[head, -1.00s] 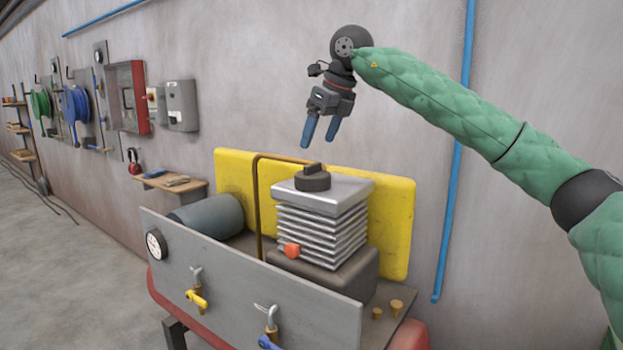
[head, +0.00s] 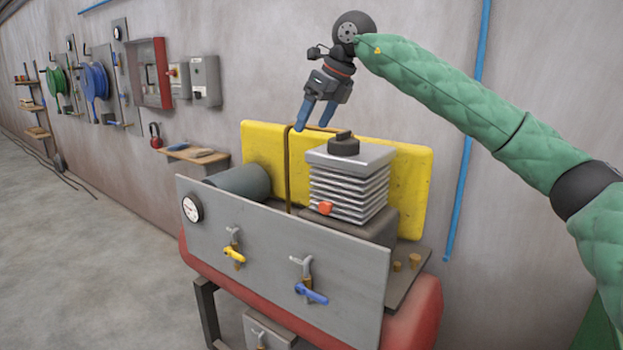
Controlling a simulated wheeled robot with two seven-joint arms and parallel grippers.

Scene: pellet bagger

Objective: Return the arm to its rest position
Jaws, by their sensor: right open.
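My right arm, in a green quilted sleeve (head: 450,100), comes in from the right in the head view. My right gripper (head: 317,114) has two blue fingers pointing down, apart and with nothing between them. In the picture it shows above the yellow panel's top edge, up and left of the finned block's black cap. It looks clear of the machine, though its exact distance cannot be told. My left gripper is not in view.
The machine has a yellow panel (head: 410,190), a finned block (head: 345,185) with a black cap (head: 343,144), and a grey front plate (head: 270,270) with a gauge (head: 192,208), a yellow-handled valve (head: 234,254) and a blue-handled valve (head: 311,293). A wall shelf (head: 195,155) stands left. Open floor (head: 70,270) lies left.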

